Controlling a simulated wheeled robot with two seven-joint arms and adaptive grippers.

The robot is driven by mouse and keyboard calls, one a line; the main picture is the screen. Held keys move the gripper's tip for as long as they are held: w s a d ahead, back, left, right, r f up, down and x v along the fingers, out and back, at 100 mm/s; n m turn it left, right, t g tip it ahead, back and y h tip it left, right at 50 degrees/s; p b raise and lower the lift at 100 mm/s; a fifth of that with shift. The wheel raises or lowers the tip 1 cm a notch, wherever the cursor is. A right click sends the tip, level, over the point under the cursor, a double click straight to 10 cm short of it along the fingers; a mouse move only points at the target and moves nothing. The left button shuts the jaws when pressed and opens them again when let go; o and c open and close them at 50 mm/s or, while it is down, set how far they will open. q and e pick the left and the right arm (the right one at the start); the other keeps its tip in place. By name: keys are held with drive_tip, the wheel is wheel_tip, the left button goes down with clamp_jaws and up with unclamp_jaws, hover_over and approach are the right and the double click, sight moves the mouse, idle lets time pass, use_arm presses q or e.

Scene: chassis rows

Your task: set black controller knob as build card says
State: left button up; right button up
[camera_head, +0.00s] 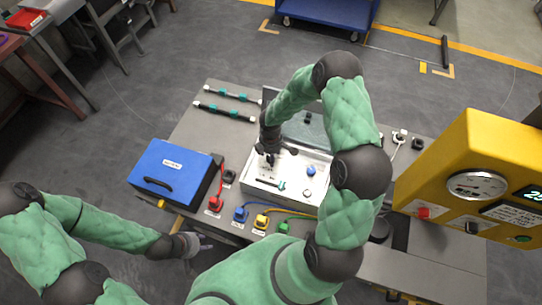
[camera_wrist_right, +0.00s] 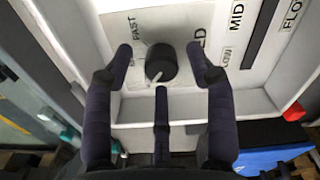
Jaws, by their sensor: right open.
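The black knob (camera_wrist_right: 161,63) sits on a white labelled panel in the right wrist view. A short white pointer mark on it points toward the bottom and slightly left of the picture. Printed words nearby include FAST, MID and FLOW; others are partly covered. My right gripper (camera_wrist_right: 160,60) is open, its two fingers on either side of the knob with gaps and a third finger below. In the head view my right gripper (camera_head: 268,150) is over the white chassis box (camera_head: 262,194). My left gripper (camera_head: 192,245) is low at the left, away from the chassis; its jaw state is unclear.
A blue case (camera_head: 170,165) stands left of the chassis. Red, blue, yellow and green connectors (camera_head: 241,214) with cables lie along the table's front. A yellow gauge box (camera_head: 490,165) stands at right. Two dark rods (camera_head: 225,111) lie at the back left.

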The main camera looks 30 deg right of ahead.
drive_tip(key=shift+f, duration=0.15)
drive_tip(key=shift+c, duration=0.3)
drive_tip(key=c, duration=1.1)
drive_tip(key=shift+m+b, duration=0.4)
clamp_jaws()
drive_tip(key=m+b, duration=0.2)
drive_tip(key=m, duration=0.1)
drive_tip(key=shift+s+f+b, duration=0.1)
drive_tip(key=shift+f+b, duration=0.1)
drive_tip(key=shift+b, duration=0.15)
drive_tip(key=m+b, duration=0.2)
drive_tip(key=m, duration=0.2)
drive_tip(key=shift+s+r+m+b, duration=0.1)
drive_tip(key=shift+s+m+b, duration=0.05)
drive_tip(key=shift+m+b, duration=0.65)
drive_tip(key=shift+m, duration=0.3)
